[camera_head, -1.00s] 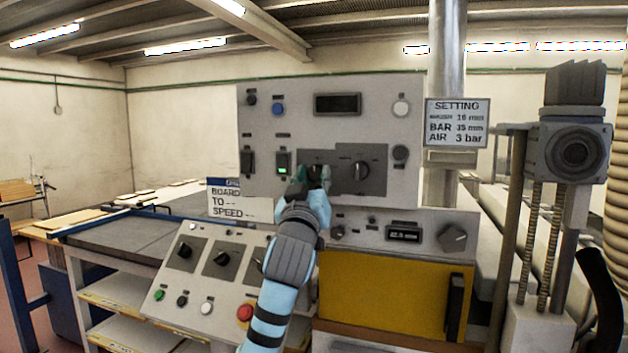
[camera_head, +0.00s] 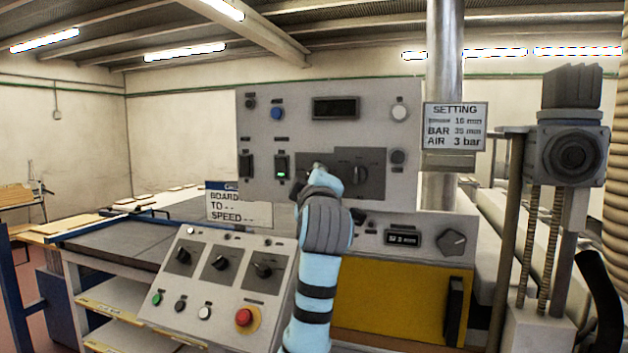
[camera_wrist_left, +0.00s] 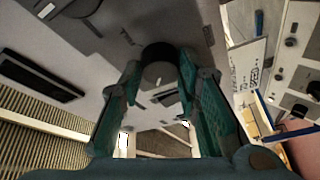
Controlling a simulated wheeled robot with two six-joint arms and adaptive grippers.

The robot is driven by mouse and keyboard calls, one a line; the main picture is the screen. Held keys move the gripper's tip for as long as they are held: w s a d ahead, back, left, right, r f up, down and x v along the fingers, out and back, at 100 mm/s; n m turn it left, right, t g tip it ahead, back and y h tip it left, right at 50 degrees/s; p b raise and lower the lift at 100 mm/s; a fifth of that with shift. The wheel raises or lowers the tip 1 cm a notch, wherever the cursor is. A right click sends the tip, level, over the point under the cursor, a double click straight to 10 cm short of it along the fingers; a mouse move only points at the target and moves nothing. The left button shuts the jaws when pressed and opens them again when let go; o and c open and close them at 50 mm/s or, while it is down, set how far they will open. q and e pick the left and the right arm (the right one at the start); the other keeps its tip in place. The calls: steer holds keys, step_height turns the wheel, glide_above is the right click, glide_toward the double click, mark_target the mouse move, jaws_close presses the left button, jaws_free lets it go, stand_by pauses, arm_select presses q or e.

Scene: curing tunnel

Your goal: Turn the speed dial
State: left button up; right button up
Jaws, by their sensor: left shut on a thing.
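My left gripper (camera_head: 318,172) reaches up to the upper grey control panel (camera_head: 300,105). It is shut on the left of two dark knobs on a dark plate. In the left wrist view this round black knob (camera_wrist_left: 160,54) sits between the green finger pads of my left gripper (camera_wrist_left: 160,75). In the head view the gripper and wrist mostly hide it, so its pointer angle cannot be read. The right dark knob (camera_head: 361,174) is free beside the gripper. My right gripper is not in view.
A sloped console (camera_head: 215,280) with several knobs and a red button (camera_head: 243,317) stands below left. A lower panel with a small display (camera_head: 403,239) and grey knob (camera_head: 453,242) is at right. A board sign (camera_head: 238,205) hangs close left; a setting sign (camera_head: 455,126) hangs right.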

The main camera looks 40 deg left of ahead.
arm_select(q)
steer(key=shift+r+n+g+h+p, duration=0.1)
steer(key=shift+n+g+h+p, duration=0.4)
steer(key=shift+n, duration=1.1)
steer(key=o, duration=1.2)
steer(key=shift+c, duration=0.2)
steer(key=v, duration=1.2)
steer(key=shift+w+r, duration=0.1)
